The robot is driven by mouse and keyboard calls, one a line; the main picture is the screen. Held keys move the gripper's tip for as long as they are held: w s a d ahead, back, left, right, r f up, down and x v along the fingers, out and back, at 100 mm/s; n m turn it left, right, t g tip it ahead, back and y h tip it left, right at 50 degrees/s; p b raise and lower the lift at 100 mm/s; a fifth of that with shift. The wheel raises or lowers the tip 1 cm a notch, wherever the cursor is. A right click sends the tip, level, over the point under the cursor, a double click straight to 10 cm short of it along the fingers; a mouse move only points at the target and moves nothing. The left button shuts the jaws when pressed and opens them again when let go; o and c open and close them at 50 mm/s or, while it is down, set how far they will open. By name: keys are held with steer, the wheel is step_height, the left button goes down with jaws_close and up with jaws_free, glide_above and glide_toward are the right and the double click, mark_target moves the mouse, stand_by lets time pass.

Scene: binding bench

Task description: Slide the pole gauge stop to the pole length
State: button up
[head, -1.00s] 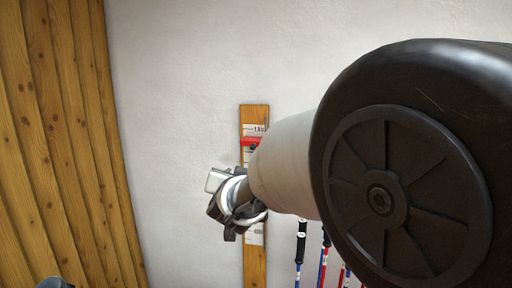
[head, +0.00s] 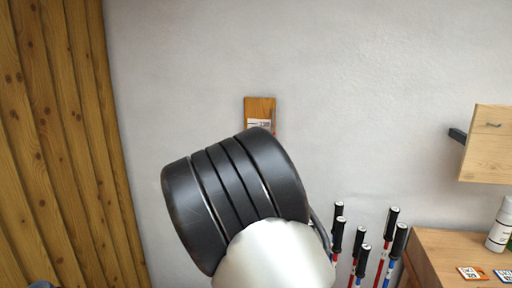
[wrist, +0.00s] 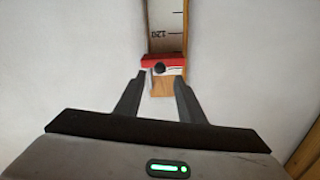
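The pole gauge is a wooden board with a pale marked scale on the white wall. Its top end (head: 260,105) shows in the head view; my arm hides most of the rest.
Several poles with black grips (head: 338,233) stand at the lower right. A wooden bench (head: 435,245) holds a white bottle (head: 501,225) and cards (head: 472,272). A wooden box (head: 488,143) is on the wall at right. Wood planking (head: 60,140) lines the left.

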steer(key=w+d, duration=0.1)
steer(key=w, duration=0.5)
steer(key=shift+w+d, duration=0.15)
steer(key=shift+w, duration=0.1)
jaws_close()
